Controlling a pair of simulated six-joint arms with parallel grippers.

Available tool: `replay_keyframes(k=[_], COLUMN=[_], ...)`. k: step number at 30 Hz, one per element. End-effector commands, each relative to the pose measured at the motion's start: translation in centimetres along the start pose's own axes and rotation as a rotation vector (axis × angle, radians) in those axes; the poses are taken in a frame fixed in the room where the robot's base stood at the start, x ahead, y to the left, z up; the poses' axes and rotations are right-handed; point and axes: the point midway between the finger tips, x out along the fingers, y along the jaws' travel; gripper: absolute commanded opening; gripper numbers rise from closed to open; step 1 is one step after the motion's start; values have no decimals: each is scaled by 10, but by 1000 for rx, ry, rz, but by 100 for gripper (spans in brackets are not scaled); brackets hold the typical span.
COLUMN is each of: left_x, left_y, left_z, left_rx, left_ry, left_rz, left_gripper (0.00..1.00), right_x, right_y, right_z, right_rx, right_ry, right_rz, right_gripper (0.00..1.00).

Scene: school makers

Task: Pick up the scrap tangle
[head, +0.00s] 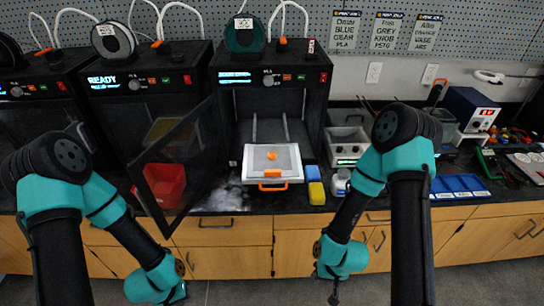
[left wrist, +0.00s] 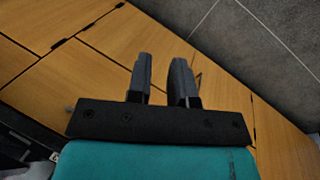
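A small, irregular orange lump (head: 272,155), which looks like the scrap tangle, lies on the pale build plate (head: 255,160) in front of the open middle printer. An orange block (head: 269,173) sits nearer the plate's front edge. My left gripper (head: 180,297) hangs low in front of the cabinets, left of and well below the plate. In the left wrist view its two fingers (left wrist: 163,75) stand apart with nothing between them. My right gripper (head: 333,297) points down at the bottom of the head view, too small to judge its fingers. Both are away from the lump.
The middle printer's dark door (head: 180,165) swings out left of the plate, with a red bin (head: 165,184) behind it. A pale grey patch (head: 222,200) marks the counter. Blue trays (head: 460,187) lie farther right.

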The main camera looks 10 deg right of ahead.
Motion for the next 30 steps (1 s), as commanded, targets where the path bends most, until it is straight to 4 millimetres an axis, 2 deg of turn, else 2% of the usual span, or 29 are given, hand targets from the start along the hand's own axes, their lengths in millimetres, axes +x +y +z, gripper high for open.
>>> replay_keyframes(k=[5,21,30], left_x=[0,0,-1], left_y=[0,0,2], left_z=[0,0,-2], left_rx=[0,0,-21], left_ry=[0,0,-3], left_rz=[0,0,-1], left_gripper=[20,70,70], right_x=[0,0,0], right_y=[0,0,0], right_z=[0,0,0], right_rx=[0,0,0], right_ry=[0,0,0], right_rz=[0,0,0], right_gripper=[34,34,34])
